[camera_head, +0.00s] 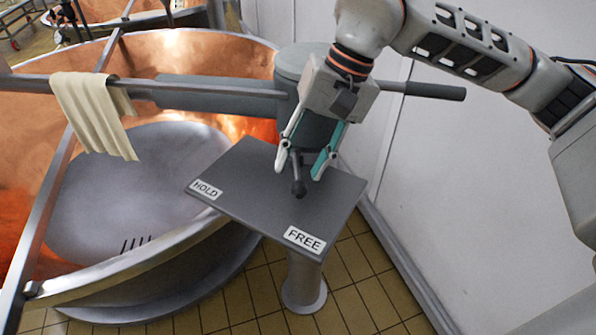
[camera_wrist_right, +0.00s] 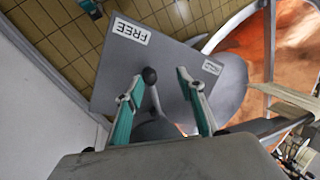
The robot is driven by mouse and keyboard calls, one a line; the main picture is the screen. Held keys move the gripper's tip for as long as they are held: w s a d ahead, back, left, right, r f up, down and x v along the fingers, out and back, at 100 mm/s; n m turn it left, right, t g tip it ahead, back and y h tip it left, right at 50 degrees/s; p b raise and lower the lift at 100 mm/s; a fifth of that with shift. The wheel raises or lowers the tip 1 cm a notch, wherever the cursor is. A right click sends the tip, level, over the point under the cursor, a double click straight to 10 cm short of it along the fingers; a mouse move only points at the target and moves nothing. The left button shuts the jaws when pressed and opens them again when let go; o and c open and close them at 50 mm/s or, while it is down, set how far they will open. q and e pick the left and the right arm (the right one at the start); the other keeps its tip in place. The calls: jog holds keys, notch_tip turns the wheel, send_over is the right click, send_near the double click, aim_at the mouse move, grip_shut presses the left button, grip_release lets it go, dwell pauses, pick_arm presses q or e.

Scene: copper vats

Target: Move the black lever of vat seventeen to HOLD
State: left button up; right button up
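The black lever (camera_head: 299,187) with a round knob stands over a grey panel (camera_head: 250,195) beside a copper vat. A HOLD label (camera_head: 206,189) is at the panel's left corner, and a FREE label (camera_head: 303,240) at its front corner. The knob points toward the front edge, closer to FREE. My right gripper (camera_head: 302,170) is open above the panel, its teal fingers on either side of the lever. In the wrist view the knob (camera_wrist_right: 149,75) shows between the spread fingers, nearer the left one. Whether a finger touches the lever cannot be told. My left gripper is not in view.
The copper vat (camera_head: 200,52) fills the left, with a pale cloth (camera_head: 95,112) over a metal bar across it. A grey post (camera_head: 303,283) carries the panel above the tiled floor. A white wall (camera_head: 480,170) stands close on the right.

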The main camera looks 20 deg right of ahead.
aim_at(301, 183)
jog(key=shift+h, duration=0.5)
jog(key=f, duration=0.2)
jog(key=w+f, duration=0.1)
jog(key=f, duration=0.3)
jog(key=shift+w+d+f+b, duration=0.2)
jog(key=shift+w+f+b, duration=0.1)
jog(key=shift+f, duration=0.1)
grip_shut()
